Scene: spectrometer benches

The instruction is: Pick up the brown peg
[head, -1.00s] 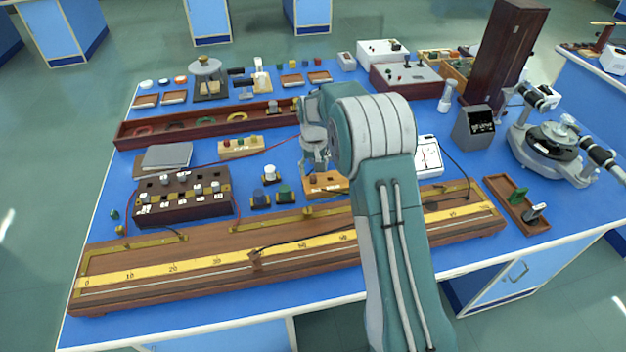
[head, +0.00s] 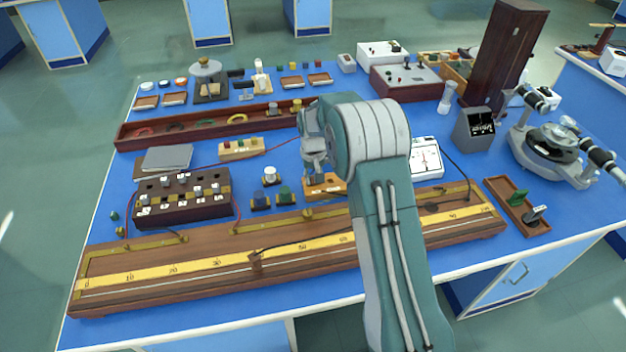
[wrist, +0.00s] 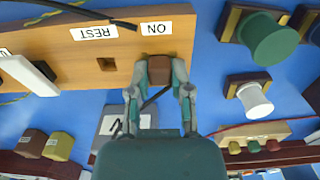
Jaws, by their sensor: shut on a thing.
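The brown peg (wrist: 160,69) shows in the wrist view between my two fingertips, beside the ON label of a wooden block (wrist: 80,45). My gripper (wrist: 160,78) is shut on it, one finger on each side. I cannot tell whether its lower end sits in the block or is clear of it. A square hole (wrist: 107,64) beside the REST label looks empty. In the head view my gripper (head: 317,174) is down at the wooden block (head: 338,187), and the peg is mostly hidden there.
Green (wrist: 270,42) and white (wrist: 256,100) knobs on small bases stand close beside the block. A black-and-white lever (wrist: 32,72) projects from its other end. The long wooden ruler board (head: 200,264) lies in front. A long brown tray (head: 180,128) lies behind.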

